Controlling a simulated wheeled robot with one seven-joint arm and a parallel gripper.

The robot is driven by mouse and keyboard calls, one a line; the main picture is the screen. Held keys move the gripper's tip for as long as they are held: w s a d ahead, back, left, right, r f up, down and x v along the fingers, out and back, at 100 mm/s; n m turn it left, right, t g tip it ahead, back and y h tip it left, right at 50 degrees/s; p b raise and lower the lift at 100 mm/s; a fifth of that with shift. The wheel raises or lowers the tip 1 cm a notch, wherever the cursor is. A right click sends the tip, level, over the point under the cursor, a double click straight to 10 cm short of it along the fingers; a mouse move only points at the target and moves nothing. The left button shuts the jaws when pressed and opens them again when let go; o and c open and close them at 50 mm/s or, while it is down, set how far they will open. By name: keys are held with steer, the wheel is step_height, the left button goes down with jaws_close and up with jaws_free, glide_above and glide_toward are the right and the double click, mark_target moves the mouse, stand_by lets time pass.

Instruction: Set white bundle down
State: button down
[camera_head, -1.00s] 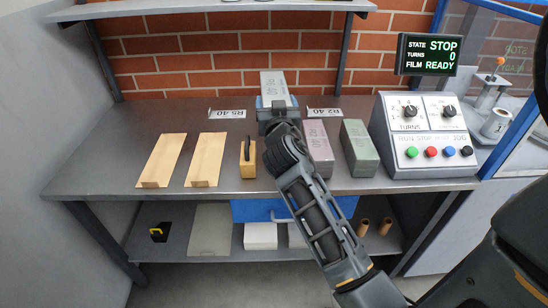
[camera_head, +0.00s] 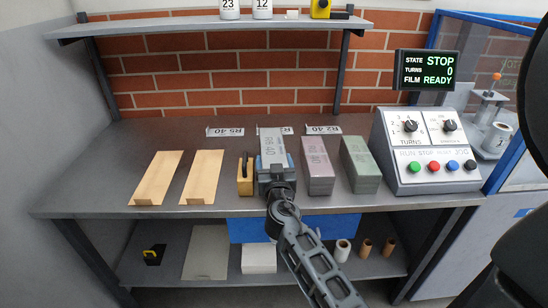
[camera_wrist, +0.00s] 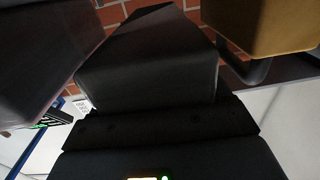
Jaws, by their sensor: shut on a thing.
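The white bundle (camera_head: 272,142) is a long light-grey block with printed marks on its top, lying lengthwise away from me at the workbench. My gripper (camera_head: 275,170) is shut on its near end. The bundle is between the tan block with a black handle (camera_head: 245,174) on its left and the pink bundle (camera_head: 318,164) on its right. I cannot tell whether its underside touches the bench. In the wrist view the held bundle (camera_wrist: 150,68) is dark and fills the middle, with the pink bundle (camera_wrist: 40,50) at left and the tan block (camera_wrist: 265,22) at upper right.
A green bundle (camera_head: 359,163) and a control console (camera_head: 428,150) stand farther right on the workbench (camera_head: 110,165). Two tan boards (camera_head: 158,178) lie at left. Label cards, including one reading R5 40 (camera_head: 224,132), stand behind; one is partly hidden by the held bundle.

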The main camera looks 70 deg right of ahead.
steer(key=shift+f+b, duration=0.9)
steer(key=shift+f, duration=0.7)
steer(key=shift+f, duration=0.15)
jaws_free()
steer(key=shift+f, duration=0.1)
